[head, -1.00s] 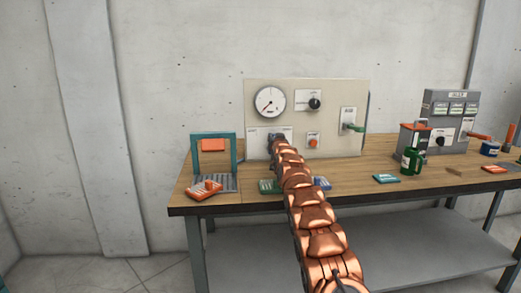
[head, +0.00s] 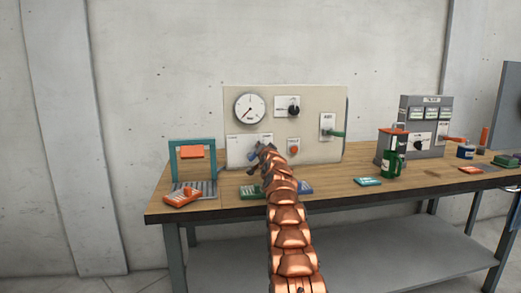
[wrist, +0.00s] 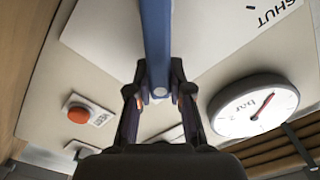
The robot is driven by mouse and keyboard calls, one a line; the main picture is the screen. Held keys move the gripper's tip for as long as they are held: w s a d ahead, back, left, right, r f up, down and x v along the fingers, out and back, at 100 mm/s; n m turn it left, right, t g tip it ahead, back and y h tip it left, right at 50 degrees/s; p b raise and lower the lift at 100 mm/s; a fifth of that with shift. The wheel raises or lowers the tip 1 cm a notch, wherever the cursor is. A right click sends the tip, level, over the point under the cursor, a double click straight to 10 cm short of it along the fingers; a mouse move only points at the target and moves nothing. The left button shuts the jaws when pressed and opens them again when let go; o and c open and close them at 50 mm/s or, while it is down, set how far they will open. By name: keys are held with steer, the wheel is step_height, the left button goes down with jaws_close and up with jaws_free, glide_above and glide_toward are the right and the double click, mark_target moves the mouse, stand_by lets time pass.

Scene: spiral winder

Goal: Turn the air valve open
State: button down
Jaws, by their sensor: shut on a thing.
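The panel (head: 313,103) stands on the workbench with a gauge, a dial and a button. A blue lever bar (wrist: 157,40) runs down from the top of the wrist view to my gripper (wrist: 160,95). My gripper is shut on this bar, one finger on each side. A white plate (wrist: 105,28) behind the bar reads SHUT at its upper right. In the head view the plate (head: 238,141) is at the panel's lower left, and my gripper (head: 256,165) is in front of it. The bar's far end and pivot are not clear.
The gauge (head: 250,108), black dial (head: 293,110), red button (head: 294,149) and a green handle (head: 338,133) are on the panel. A teal frame (head: 173,160) stands left. A green can (head: 392,160) and grey box (head: 425,122) stand right.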

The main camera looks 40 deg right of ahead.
steer(key=shift+f, duration=0.15)
steer(key=c, duration=1)
jaws_free()
steer(key=shift+d, duration=0.1)
steer(key=shift+c, duration=0.2)
